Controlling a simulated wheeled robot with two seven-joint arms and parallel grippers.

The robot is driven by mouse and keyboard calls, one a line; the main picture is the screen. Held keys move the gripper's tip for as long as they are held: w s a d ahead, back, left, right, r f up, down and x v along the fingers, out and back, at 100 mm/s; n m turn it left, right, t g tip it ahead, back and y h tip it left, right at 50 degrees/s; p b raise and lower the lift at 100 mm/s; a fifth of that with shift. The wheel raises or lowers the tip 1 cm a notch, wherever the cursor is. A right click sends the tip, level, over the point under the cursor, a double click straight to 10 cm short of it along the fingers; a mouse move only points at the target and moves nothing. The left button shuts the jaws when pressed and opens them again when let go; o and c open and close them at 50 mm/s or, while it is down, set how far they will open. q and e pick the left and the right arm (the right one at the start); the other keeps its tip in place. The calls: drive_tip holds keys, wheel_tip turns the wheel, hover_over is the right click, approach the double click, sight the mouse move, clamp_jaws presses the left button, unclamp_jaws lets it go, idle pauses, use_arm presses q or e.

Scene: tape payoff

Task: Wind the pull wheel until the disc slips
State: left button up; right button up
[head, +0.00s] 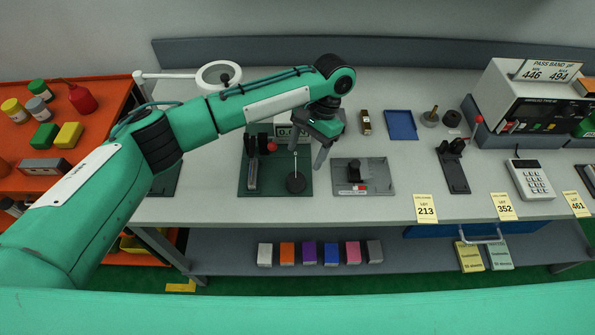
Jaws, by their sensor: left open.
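A dark green board (275,187) lies on the grey bench. On it stand a grey upright piece with a black top (253,170), a red ball knob (272,147) and a dark round disc (296,183) with a thin pale rod above it. I cannot tell which part is the pull wheel. A small display (284,131) behind them is partly hidden by my left gripper. My left gripper (307,157) is open, fingers pointing down, above the board's right side near the rod. I cannot tell whether it touches anything. My right gripper is out of view.
A grey plate with a black block (377,178) lies right of the board. Farther right are a blue tray (401,125), a black stand (453,168) and a keypad (531,179). A ring lamp (219,74) stands behind my left arm. An orange table (92,103) is at left.

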sight(296, 178)
use_arm(q)
drive_tip(key=p+x, duration=0.1)
drive_tip(key=x, duration=0.5)
drive_tip(key=shift+s+a+f, duration=0.1)
drive_tip(key=shift+f, duration=0.05)
drive_tip(key=shift+p+x, duration=0.4)
drive_tip(key=shift+x, duration=0.4)
drive_tip(key=shift+c, duration=0.2)
drive_tip(key=c, duration=1)
